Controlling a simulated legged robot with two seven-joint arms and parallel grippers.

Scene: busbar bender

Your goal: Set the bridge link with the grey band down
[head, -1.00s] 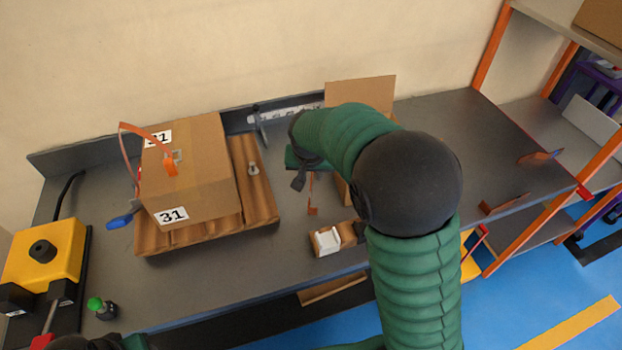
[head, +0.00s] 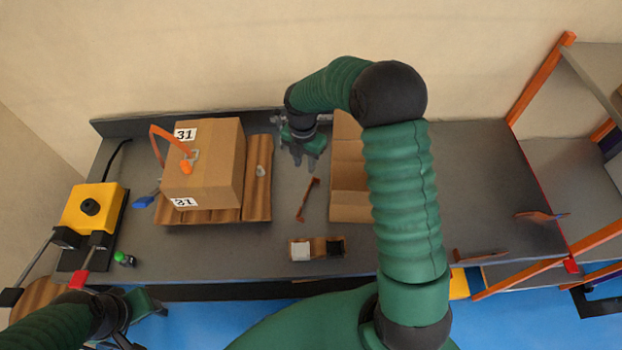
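A copper-coloured link (head: 307,198) lies slantwise on the grey bench between the carton on boards and the open box. A grey band on it is too small to make out. My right gripper (head: 304,160) is above the bench, beyond the link's far end and apart from it. Its two fingers are spread with nothing visible between them. My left gripper (head: 138,318) is at the lower left, in front of the bench edge; its fingers are not clear enough to judge.
A carton marked 31 (head: 215,165) sits on wooden boards left of the link. An open cardboard box (head: 348,180) stands close on its right, partly behind my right arm. A small tray (head: 318,242) with white and black parts is in front. A yellow machine (head: 92,207) stands left.

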